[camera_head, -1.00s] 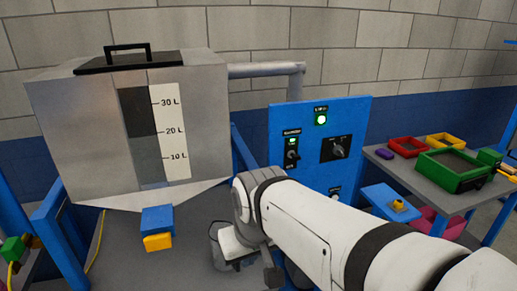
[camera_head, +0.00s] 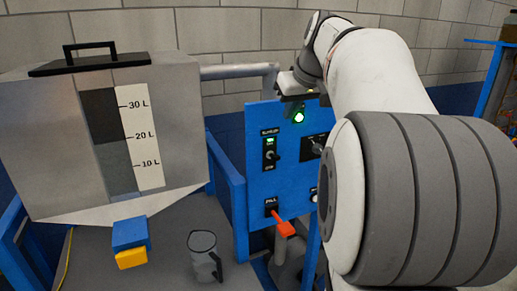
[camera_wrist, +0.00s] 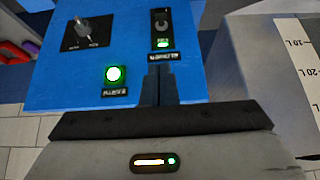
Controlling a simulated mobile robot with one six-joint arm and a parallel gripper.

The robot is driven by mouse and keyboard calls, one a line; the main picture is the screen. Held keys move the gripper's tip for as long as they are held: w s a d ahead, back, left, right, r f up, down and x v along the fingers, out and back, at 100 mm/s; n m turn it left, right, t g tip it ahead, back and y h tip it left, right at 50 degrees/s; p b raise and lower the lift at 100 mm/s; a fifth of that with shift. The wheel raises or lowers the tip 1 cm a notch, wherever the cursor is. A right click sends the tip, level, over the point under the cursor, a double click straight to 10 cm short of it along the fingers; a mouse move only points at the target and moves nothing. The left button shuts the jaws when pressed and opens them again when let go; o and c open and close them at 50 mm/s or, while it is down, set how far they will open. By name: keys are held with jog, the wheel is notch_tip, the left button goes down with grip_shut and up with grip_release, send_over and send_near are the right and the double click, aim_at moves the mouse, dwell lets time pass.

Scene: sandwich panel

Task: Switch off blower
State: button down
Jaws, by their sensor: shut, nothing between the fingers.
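The blower switch (camera_head: 270,152) is a small dark plate with a lever on the blue panel (camera_head: 262,188). A small green light is lit at its top, under the label. In the wrist view the panel appears upside down, with the blower switch (camera_wrist: 162,24) at the top and its green light lit. My gripper (camera_head: 294,98) is at the panel's top edge, above and right of the switch. In the wrist view my gripper (camera_wrist: 157,72) has its dark fingers together and empty, pointing toward the switch label. I cannot tell whether they touch the panel.
A round green lamp (camera_head: 299,117) is lit near the panel top. A rotary knob (camera_head: 318,147) sits right of the switch. A red fill lever (camera_head: 283,226) juts out below. A grey hopper (camera_head: 60,130) stands left, and a grey jug (camera_head: 205,257) stands on the table.

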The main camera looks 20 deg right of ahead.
jog(key=shift+a, duration=0.15)
jog(key=p, duration=0.1)
send_over(278, 159)
jog(key=f, duration=0.8)
jog(key=shift+w+f, duration=0.25)
jog(key=shift+w, duration=0.05)
jog(key=shift+s+f, duration=0.15)
jog(key=shift+f, duration=0.5)
jog(key=shift+s+f, duration=0.15)
jog(key=shift+f, duration=0.45)
jog(key=shift+s+f, duration=0.15)
jog(key=shift+f, duration=0.5)
